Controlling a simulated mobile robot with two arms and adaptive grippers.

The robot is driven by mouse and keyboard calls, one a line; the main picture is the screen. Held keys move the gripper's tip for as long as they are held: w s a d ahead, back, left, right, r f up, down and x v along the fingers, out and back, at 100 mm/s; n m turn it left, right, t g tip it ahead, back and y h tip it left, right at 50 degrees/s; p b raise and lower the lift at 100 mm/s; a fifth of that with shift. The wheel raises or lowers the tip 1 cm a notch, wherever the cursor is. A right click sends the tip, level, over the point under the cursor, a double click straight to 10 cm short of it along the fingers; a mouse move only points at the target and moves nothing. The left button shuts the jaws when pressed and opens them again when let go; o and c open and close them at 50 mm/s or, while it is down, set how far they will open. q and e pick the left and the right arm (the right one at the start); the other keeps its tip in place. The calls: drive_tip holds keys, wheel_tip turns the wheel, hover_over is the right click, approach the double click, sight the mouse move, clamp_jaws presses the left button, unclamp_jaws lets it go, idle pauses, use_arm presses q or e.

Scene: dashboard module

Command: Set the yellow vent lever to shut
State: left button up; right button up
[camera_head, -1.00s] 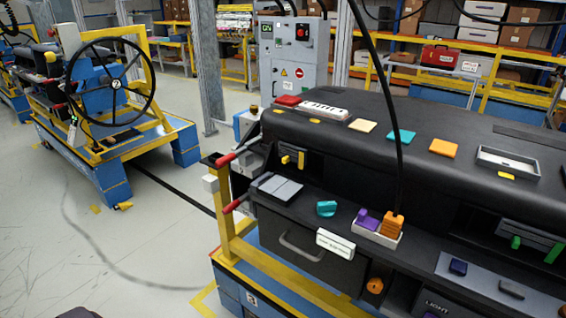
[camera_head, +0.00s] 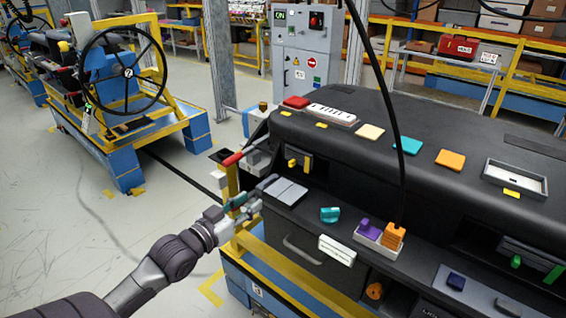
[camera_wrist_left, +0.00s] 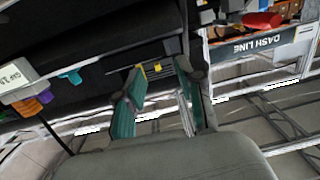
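The yellow vent lever (camera_head: 292,163) sits on the dark vent at the left end of the dashboard module, beside a second yellow piece (camera_head: 306,163). Two yellow patches at the vent also show in the left wrist view (camera_wrist_left: 157,66), above and between the fingers; I cannot tell which is the lever there. My left gripper (camera_head: 259,190) is in front of the module's left end, below and left of the lever and apart from it. In the left wrist view, its green-padded fingers (camera_wrist_left: 160,95) are spread with nothing between them. My right gripper is not in view.
A red-tipped handle (camera_head: 233,159) and a grey panel (camera_head: 285,191) are close to my left gripper. A teal knob (camera_head: 329,214) and a tray (camera_head: 375,239) with purple and orange pieces are further right. A black cable hangs over the module. Floor is free at left.

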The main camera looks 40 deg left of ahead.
sight(289, 166)
use_arm(q)
drive_tip(key=shift+t+h, duration=0.3)
drive_tip(key=w+r+p, duration=0.1)
drive_tip(key=w, duration=0.3)
drive_tip(key=w+d+r, duration=0.1)
drive_tip(key=w, duration=0.4)
drive_tip(key=w+d+r+p, duration=0.1)
drive_tip(key=w, duration=0.3)
drive_tip(key=shift+w+d+r+p, duration=0.2)
drive_tip(key=shift+w+r+p, duration=0.05)
drive_tip(key=shift+r+p, duration=0.1)
clamp_jaws()
drive_tip(key=shift+a, duration=0.1)
